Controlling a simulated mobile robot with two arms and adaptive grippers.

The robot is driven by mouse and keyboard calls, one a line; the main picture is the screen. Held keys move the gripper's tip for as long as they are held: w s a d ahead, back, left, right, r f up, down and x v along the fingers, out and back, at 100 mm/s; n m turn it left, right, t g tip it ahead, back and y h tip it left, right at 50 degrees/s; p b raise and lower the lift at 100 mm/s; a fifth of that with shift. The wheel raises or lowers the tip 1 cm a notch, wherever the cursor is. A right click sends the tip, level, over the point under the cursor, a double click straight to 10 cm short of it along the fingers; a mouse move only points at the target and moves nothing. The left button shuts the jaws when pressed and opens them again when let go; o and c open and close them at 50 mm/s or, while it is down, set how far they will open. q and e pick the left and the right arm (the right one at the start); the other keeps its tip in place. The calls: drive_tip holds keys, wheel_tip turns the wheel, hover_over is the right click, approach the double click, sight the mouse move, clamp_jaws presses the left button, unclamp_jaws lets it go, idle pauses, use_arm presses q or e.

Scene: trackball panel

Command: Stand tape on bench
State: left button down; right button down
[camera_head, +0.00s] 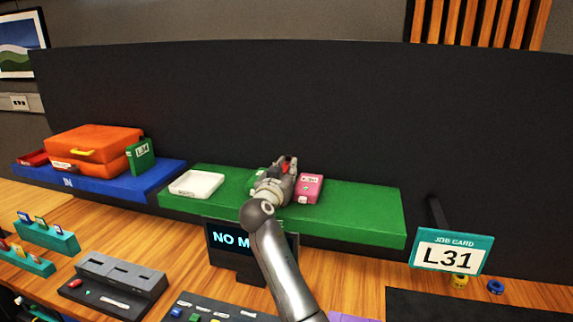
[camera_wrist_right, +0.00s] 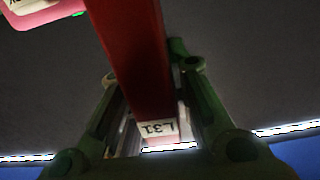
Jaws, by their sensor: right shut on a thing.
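My right gripper (camera_head: 284,168) is above the middle of the green bench (camera_head: 360,214). It is shut on a red tape (camera_head: 287,162), mostly hidden by the gripper in the head view. In the right wrist view the red tape (camera_wrist_right: 137,55) is between the green fingers (camera_wrist_right: 150,95), with an "L31" label at its lower end. Whether the tape touches the bench cannot be told. The job card (camera_head: 450,252) at right reads "L31". My left gripper is not in view.
A pink box (camera_head: 310,188) is just right of the gripper; a white tray (camera_head: 197,183) lies at left on the bench. A blue platform (camera_head: 158,180) holds an orange case (camera_head: 92,150) and a green tape (camera_head: 140,157). The bench's right part is clear.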

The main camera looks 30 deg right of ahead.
drive_tip(key=shift+f, duration=0.15)
drive_tip(key=shift+a+f+b, duration=0.1)
drive_tip(key=shift+f+b, duration=0.05)
drive_tip(key=shift+b, duration=0.2)
drive_tip(key=c, duration=1.3)
unclamp_jaws()
drive_tip(key=shift+c, duration=0.2)
